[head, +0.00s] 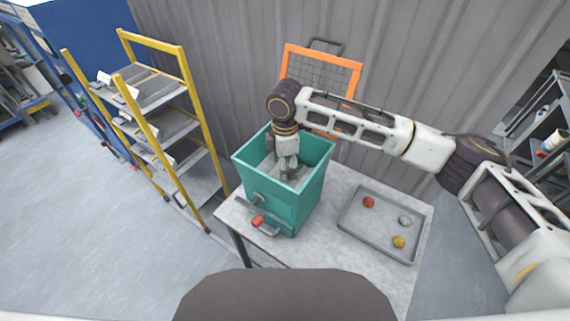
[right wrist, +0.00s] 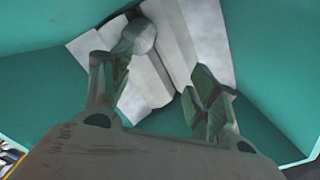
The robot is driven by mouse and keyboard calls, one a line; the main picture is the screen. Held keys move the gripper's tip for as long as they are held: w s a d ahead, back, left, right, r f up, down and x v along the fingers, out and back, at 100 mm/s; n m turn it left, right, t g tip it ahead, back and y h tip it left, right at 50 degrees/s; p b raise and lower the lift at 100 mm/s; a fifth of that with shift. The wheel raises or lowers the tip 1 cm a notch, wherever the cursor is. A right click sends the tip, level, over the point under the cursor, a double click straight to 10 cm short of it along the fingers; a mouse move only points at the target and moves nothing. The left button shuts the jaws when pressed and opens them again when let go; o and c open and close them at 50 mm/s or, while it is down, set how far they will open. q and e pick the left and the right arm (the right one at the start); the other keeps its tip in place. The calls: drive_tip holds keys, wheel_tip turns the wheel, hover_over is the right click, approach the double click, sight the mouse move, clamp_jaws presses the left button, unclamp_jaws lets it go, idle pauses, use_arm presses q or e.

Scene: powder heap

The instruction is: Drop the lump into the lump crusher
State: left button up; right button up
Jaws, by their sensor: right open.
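The lump crusher (head: 293,205) is a teal, open-topped box that narrows downward and stands on the table. My right gripper (head: 289,166) points down into its mouth. In the right wrist view, the two fingers of the right gripper (right wrist: 165,72) are spread apart. A roundish grey lump (right wrist: 141,35) shows just beyond the tip of the left-hand finger, over pale metal plates (right wrist: 176,40) inside the teal walls. I cannot tell whether the lump touches the finger. In the head view the lump is hidden. My left gripper is not in view.
A grey tray (head: 346,221) on the table (head: 335,265) holds a red lump (head: 369,202), a grey lump (head: 405,220) and a yellow lump (head: 399,242). An orange-framed mesh screen (head: 346,66) stands behind the crusher. A yellow-framed shelf (head: 190,85) stands at left. A red-handled crank (head: 258,221) juts from the crusher.

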drive_tip(key=shift+r, duration=0.1)
wheel_tip(320, 180, up, 13)
drive_tip(key=b, duration=0.1)
drive_tip(key=shift+b, duration=0.35)
drive_tip(key=shift+s, duration=0.1)
idle(0.9)
